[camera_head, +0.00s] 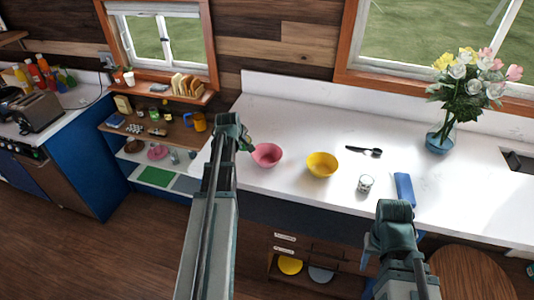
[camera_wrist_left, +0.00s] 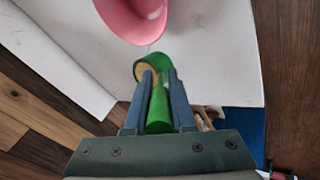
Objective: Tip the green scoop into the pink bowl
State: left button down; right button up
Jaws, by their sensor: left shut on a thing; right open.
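The pink bowl (camera_head: 267,155) stands upright on the white counter, near its left end. It also shows at the top of the left wrist view (camera_wrist_left: 140,12). My left gripper (camera_head: 242,138) is just left of the bowl, shut on the green scoop (camera_head: 248,146). In the left wrist view the scoop's handle lies between my left fingers (camera_wrist_left: 158,95). Its round head (camera_wrist_left: 150,66), with a tan inside, points toward the bowl, just short of its rim in the picture. My right gripper (camera_head: 370,252) is open and empty in front of the counter.
On the white counter (camera_head: 300,115) a yellow bowl (camera_head: 322,165) stands right of the pink bowl. A black spoon (camera_head: 364,151), a small glass (camera_head: 365,184), a blue cloth (camera_head: 404,189) and a flower vase (camera_head: 440,138) are further right. A shelf unit (camera_head: 160,135) stands left.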

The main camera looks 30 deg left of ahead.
pick_arm(q)
jog(key=shift+d+r, duration=0.15)
jog(key=shift+d+r+y, duration=0.25)
jog(key=shift+d+y, duration=0.1)
jog(key=shift+y, duration=0.05)
jog(key=shift+w+p, duration=0.1)
jog(key=shift+p, duration=0.2)
jog(key=shift+d+r+y, duration=0.3)
jog(key=shift+d, duration=0.1)
jog(key=shift+w+d+r+m+y+p, duration=0.1)
jog(key=shift+d+r+m+y+p, duration=0.2)
jog(key=shift+d, duration=0.1)
jog(key=shift+f, duration=0.1)
